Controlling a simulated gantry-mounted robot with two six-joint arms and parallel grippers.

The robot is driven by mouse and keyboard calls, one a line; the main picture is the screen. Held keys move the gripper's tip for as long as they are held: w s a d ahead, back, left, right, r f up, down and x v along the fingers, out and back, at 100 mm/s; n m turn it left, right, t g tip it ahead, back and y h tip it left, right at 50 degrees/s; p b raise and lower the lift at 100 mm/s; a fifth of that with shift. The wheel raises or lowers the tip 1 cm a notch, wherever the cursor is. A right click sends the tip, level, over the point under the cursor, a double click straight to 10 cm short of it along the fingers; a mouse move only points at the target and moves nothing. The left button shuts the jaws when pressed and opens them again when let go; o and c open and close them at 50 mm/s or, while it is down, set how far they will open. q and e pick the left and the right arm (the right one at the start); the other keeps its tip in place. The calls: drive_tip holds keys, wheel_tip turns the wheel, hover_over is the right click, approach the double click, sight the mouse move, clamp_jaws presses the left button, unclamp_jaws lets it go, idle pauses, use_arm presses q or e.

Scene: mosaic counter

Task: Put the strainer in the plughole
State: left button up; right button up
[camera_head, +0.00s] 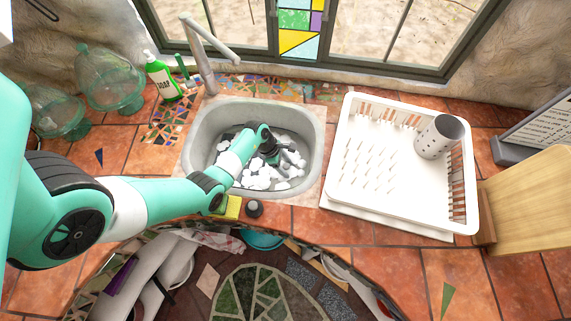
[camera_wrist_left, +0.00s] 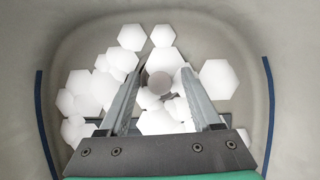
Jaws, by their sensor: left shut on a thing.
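My left gripper (camera_head: 283,160) reaches down into the grey sink basin (camera_head: 310,140), among white hexagonal foam flakes. In the left wrist view the two fingers (camera_wrist_left: 160,72) point down into the basin. A small round grey piece shows between their tips, which I take to be the strainer (camera_wrist_left: 159,83), and the gripper is shut on it. Its underside is hidden. The strainer cannot be made out in the head view. The plughole cannot be made out in either view; foam and the gripper cover much of the basin floor. My right gripper is not in view.
The tap (camera_head: 205,65) stands behind the basin. A white dish rack (camera_head: 340,190) with a grey cutlery cup (camera_head: 438,137) is at the right. A green soap bottle (camera_head: 163,80) is at the back left. A yellow sponge (camera_head: 233,207) and a dark round object (camera_head: 254,208) sit in front.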

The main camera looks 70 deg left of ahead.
use_arm(q)
drive_tip(key=shift+s+f, duration=0.1)
drive_tip(key=shift+f, duration=0.15)
drive_tip(key=shift+s+f, duration=0.3)
drive_tip(key=shift+f, duration=0.2)
drive_tip(key=o, duration=1.3)
drive_tip(key=shift+f+b, duration=0.1)
drive_tip(key=shift+b, duration=0.2)
drive_tip(key=shift+c, duration=0.2)
drive_tip(key=shift+o, duration=0.6)
drive_tip(key=r+p, duration=0.6)
drive_tip(key=r, duration=0.1)
drive_tip(key=shift+w+p, duration=0.4)
wheel_tip(320, 180, up, 6)
drive_tip(key=p, duration=0.6)
